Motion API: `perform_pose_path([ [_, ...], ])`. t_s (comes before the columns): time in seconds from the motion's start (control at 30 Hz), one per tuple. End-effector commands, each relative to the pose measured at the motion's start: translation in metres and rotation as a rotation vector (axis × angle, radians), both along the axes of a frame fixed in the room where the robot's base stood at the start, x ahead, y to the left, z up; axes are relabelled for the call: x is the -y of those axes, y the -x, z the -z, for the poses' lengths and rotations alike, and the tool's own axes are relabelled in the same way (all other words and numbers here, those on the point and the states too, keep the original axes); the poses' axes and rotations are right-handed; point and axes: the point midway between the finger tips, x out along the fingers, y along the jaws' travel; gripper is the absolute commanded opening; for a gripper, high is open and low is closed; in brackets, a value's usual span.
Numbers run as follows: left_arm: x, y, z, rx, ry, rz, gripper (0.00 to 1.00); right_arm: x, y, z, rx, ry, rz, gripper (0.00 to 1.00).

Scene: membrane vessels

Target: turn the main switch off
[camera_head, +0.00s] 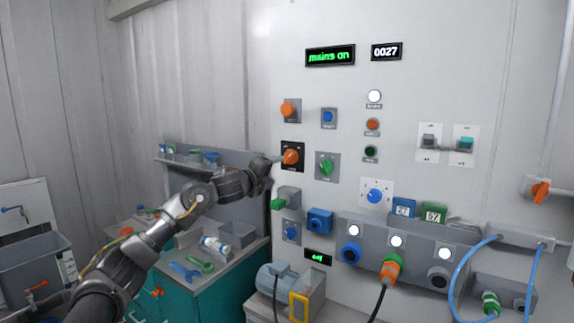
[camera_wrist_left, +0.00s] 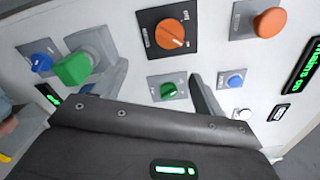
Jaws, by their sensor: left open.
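The main switch (camera_head: 291,156) is an orange rotary knob on a black plate, on the left part of the white panel. It also shows in the left wrist view (camera_wrist_left: 172,34), where its face is clear of the fingers. The lit display (camera_head: 330,56) above reads "mains on". My left gripper (camera_head: 270,164) is just left of the switch in the head view, close to the panel. In the left wrist view my left gripper (camera_wrist_left: 150,62) has its fingers apart, with nothing held between them. Whether a finger touches the panel I cannot tell. My right gripper is not in view.
Close around the switch are an orange button (camera_head: 288,109), a blue button (camera_head: 328,117), a green rotary knob (camera_head: 326,168) and a protruding green-ended fitting (camera_head: 279,203). A workbench (camera_head: 215,287) with tools stands below my left arm. Cables hang at the right.

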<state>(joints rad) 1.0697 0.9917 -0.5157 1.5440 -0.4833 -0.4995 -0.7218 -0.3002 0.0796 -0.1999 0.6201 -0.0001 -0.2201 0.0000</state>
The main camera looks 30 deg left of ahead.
Motion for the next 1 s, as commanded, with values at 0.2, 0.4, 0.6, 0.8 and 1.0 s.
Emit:
perform_pose_path([
  [0.2,-0.013,0.003,-0.019,0.018,-0.029,-0.004,0.71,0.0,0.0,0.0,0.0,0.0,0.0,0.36],
  [0.4,-0.012,-0.011,-0.021,0.017,-0.023,-0.002,0.71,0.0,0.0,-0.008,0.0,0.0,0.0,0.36],
  [0.6,-0.013,-0.048,-0.023,0.016,-0.022,-0.003,0.71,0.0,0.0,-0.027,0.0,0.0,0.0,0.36],
  [0.8,-0.013,-0.081,-0.023,0.018,-0.023,-0.004,0.71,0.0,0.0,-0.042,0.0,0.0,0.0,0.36],
  [1.0,-0.014,-0.099,-0.021,0.019,-0.023,-0.003,0.71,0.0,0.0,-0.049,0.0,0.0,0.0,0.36],
])
